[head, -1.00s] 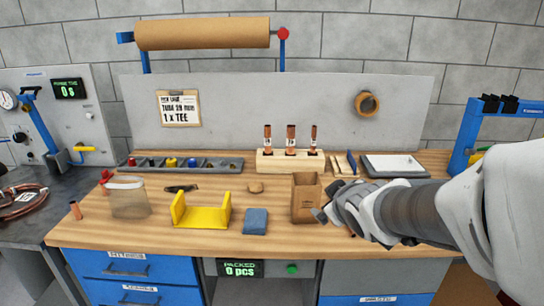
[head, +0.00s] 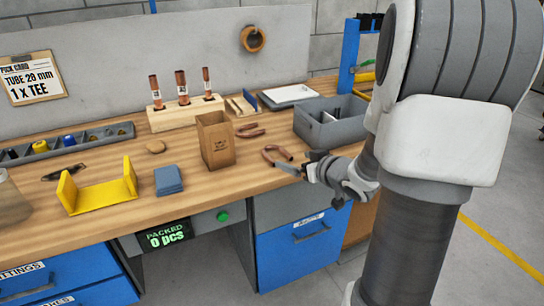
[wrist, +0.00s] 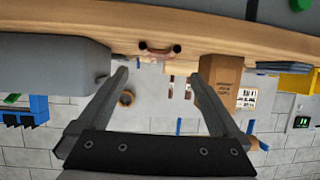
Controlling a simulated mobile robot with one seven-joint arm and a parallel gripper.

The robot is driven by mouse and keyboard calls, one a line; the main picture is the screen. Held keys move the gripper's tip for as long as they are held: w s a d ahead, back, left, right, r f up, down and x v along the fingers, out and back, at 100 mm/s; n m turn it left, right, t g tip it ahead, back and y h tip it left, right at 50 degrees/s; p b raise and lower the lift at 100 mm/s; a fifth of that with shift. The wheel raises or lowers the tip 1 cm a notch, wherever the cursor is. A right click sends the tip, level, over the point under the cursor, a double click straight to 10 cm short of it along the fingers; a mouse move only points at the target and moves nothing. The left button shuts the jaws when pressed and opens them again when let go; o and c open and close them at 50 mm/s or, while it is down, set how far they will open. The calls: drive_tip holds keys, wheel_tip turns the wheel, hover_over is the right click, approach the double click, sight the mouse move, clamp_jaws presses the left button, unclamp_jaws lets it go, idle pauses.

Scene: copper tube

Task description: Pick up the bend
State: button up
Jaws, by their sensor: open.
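A copper U-shaped bend (head: 276,154) lies on the wooden bench near its front edge, right of the brown paper bag. In the wrist view the bend (wrist: 160,52) shows its two open ends facing the camera, ahead of and between my fingers. A second copper bend (head: 249,130) lies just behind it. My gripper (head: 300,163) is open and empty at the front edge of the bench, close to the nearer bend. In the wrist view my gripper (wrist: 162,72) has its fingers spread wide, with a gap on each side of the bend.
The paper bag (head: 216,140) stands left of the bends; a grey bin (head: 328,125) stands right of them. A wooden block (head: 186,117) with upright copper tubes is behind. A blue pad (head: 168,181) and yellow cradle (head: 98,195) are further left.

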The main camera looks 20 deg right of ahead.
sight(273, 151)
drive_tip(key=b+x, duration=0.2)
drive_tip(key=x, duration=0.8)
drive_tip(key=shift+w+b, duration=0.3)
drive_tip(key=shift+w, duration=0.05)
drive_tip(key=shift+d, duration=0.1)
drive_tip(key=c, duration=1.1)
drive_tip(key=shift+r, duration=0.15)
